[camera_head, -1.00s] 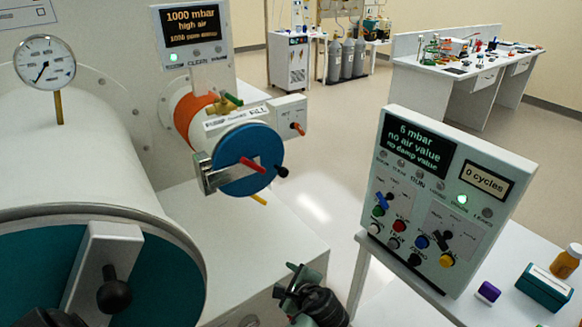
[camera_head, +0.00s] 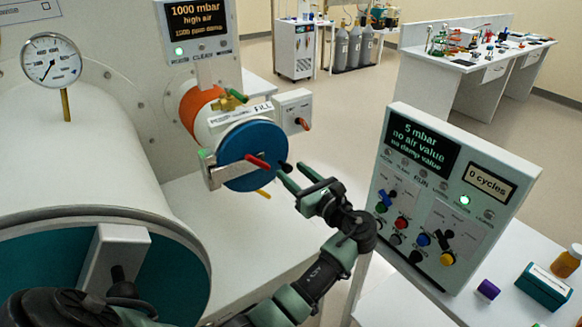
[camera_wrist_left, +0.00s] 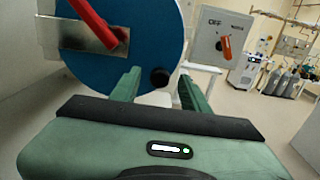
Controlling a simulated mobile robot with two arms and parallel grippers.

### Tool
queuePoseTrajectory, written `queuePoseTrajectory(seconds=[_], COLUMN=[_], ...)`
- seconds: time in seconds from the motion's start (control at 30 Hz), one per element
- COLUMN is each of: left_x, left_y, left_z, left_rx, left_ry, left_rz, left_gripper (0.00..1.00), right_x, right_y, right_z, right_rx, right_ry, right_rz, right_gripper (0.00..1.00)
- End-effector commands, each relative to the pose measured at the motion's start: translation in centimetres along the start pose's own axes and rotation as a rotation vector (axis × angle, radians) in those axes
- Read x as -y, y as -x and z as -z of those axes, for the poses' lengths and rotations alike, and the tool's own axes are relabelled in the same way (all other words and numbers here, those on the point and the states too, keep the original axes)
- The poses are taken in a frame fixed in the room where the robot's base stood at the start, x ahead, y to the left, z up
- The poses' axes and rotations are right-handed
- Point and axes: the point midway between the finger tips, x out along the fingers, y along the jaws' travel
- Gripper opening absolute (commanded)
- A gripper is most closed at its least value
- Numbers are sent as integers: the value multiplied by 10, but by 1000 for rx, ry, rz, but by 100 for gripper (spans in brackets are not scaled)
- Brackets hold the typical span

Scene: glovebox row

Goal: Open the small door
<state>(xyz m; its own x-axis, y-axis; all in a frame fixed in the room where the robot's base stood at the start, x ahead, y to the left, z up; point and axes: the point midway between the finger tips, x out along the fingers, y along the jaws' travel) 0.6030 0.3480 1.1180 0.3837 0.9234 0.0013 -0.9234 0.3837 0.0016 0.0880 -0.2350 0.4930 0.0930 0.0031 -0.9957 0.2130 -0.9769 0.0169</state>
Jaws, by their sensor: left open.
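The small door is a round blue disc (camera_head: 238,160) on the front of the orange-banded small chamber, and it looks shut. A red handle (camera_head: 257,161) crosses its face, and a black knob (camera_head: 284,168) sits at its right edge. My left gripper (camera_head: 292,177) is open, just right of and below the disc, with its fingertips close to the knob. In the left wrist view the knob (camera_wrist_left: 160,77) appears between the two open fingers, below the red handle (camera_wrist_left: 97,22). I cannot tell whether the fingers touch it. My right gripper is not in view.
The large chamber with a teal door (camera_head: 180,262) fills the lower left. A white switch box (camera_head: 292,110) with an orange lever is right of the small door. A control panel (camera_head: 445,190) stands on a white table (camera_head: 500,312) at right, beside a purple-topped block and a teal box.

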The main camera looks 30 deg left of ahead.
Motion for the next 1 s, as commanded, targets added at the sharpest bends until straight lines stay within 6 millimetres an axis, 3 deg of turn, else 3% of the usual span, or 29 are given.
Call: queuePoseTrajectory(seconds=[0.13, 0.43, 0.47, 0.6, 0.63, 1.0], left_x=[0, 0, 0, 0, 0, 0], left_y=[-14, -18, -18, -17, -17, -17], left_z=[0, 1, 1, 1, 1, 1], left_rx=[-1, -2, -2, -2, -2, -2], left_ry=[0, 1, 2, 2, 2, 2], left_rz=[1, 1, 1, 1, 1, 2], left_gripper=[46, 46, 43, 4, 0, 0], right_x=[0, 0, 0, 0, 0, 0], right_y=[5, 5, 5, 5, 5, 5], right_z=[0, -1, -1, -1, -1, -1], right_rx=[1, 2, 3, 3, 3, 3], right_ry=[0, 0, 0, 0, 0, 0], right_rz=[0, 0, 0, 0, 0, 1], right_gripper=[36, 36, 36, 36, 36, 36])
